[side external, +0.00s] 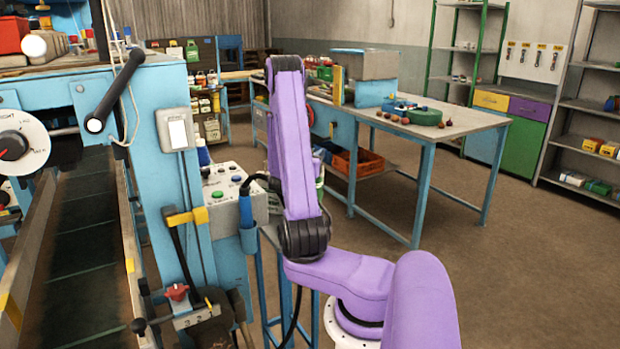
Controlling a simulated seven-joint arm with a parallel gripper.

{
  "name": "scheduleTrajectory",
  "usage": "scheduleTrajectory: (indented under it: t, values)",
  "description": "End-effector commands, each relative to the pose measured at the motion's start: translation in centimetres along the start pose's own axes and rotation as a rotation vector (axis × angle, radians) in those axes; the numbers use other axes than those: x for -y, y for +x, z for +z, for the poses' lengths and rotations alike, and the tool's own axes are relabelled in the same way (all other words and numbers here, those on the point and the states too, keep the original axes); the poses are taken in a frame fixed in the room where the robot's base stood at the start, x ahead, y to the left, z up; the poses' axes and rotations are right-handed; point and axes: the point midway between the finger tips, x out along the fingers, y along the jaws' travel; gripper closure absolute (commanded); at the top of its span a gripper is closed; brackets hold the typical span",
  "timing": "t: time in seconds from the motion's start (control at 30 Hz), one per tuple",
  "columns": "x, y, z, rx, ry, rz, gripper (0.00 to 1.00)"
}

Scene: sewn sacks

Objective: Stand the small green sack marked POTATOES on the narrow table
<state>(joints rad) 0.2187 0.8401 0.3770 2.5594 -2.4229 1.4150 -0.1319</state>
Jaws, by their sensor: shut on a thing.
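My gripper is hidden behind my own purple forearm, so its fingers and anything between them do not show. A narrow strip of green (320,178) shows just right of the forearm; it may be part of the small green sack, but no lettering can be read. A narrow table with blue legs (262,290) stands behind my arm, beside the control box. Most of its top is covered by my arm, and I cannot tell whether anything stands on it.
A blue machine with a conveyor (85,230) fills the left. A control box (226,190) with buttons stands close to my forearm. A long workbench (455,122) stands behind, with an orange crate (358,163) under it. Open floor lies to the right.

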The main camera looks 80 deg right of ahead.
Motion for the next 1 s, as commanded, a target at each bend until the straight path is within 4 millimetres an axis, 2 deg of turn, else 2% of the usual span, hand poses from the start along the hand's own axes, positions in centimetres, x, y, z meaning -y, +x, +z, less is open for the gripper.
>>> scheduleTrajectory:
  t: [0.27,0.7,1.0]
  values:
    - [-1.5,2.0,-1.0,0.004,0.002,-0.001,1.00]
    - [-3.6,4.9,-5.4,0.004,0.001,-0.001,1.00]
    - [-4.3,5.8,-6.8,0.004,0.002,-0.001,1.00]
